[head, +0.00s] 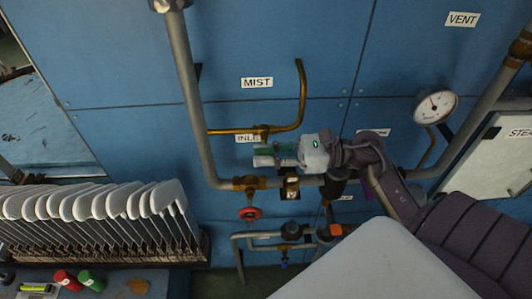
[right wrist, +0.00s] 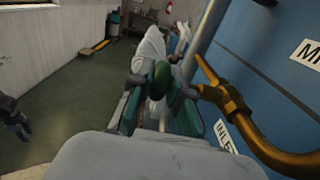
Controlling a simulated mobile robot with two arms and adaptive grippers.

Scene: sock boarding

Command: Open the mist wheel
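The MIST label (head: 257,83) is on the blue panel, above a brass pipe (head: 303,95) that bends upward. My right gripper (head: 268,155) is at the pipework just below the INLET label, pointing left. In the right wrist view, a dark green wheel (right wrist: 160,80) stands between the two teal-edged fingers of my right gripper (right wrist: 158,98). The fingers look apart, with gaps on both sides of the wheel. In the head view the gripper hides most of the wheel, and I cannot tell whether any finger touches it.
A grey vertical pipe (head: 187,100) runs left of the gripper. A red wheel (head: 249,213) sits lower on the pipework. A gauge (head: 435,106) is at right. A rack of white sock boards (head: 100,205) stands at left. The brass pipe (right wrist: 265,145) passes close to the right finger.

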